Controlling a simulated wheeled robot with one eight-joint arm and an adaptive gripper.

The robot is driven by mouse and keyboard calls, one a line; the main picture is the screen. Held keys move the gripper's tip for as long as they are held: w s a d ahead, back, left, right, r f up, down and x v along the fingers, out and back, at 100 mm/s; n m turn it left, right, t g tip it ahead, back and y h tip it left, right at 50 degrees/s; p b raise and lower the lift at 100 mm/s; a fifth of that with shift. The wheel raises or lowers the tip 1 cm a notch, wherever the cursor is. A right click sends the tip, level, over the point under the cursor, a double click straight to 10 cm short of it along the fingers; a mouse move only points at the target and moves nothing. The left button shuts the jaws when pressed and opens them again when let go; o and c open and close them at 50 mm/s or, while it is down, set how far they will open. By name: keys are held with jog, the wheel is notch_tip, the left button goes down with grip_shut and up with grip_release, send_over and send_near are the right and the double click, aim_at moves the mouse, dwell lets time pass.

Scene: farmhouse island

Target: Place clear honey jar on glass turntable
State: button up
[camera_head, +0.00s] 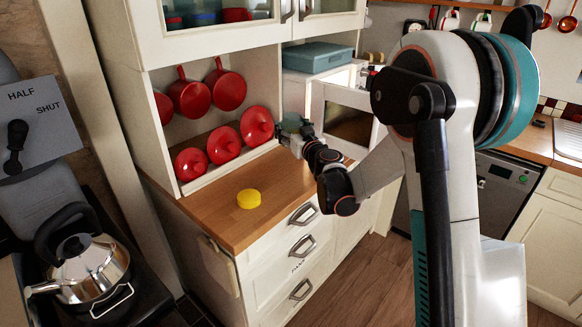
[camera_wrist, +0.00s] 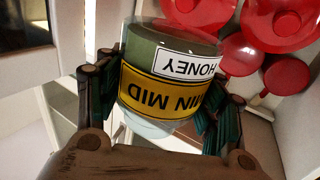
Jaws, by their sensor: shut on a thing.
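My gripper (camera_wrist: 157,112) is shut on the honey jar (camera_wrist: 160,52), with one finger on each side of it. The jar looks greenish, with a white HONEY label and a yellow band reading MIN MID, upside down in the wrist view. In the head view the jar (camera_head: 292,123) is small and partly hidden at my gripper (camera_head: 300,136), above the wooden counter and in front of the microwave. The white microwave (camera_head: 304,88) has its dark-windowed door (camera_head: 347,122) apparently swung open. I cannot see the glass turntable in either view.
A yellow disc (camera_head: 249,199) lies on the wooden counter (camera_head: 205,207). Red pots (camera_head: 190,98) hang and red lids (camera_head: 257,126) lean at the left. A teal box (camera_head: 317,56) sits on the microwave. A kettle (camera_head: 88,268) stands at lower left. The counter around the disc is clear.

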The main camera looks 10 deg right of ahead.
notch_tip(320, 180, down, 12)
jog(key=b, duration=0.4)
jog(key=shift+f, duration=0.25)
jog(key=shift+r, duration=0.1)
jog(key=o, duration=1.4)
jog(key=shift+c, duration=0.2)
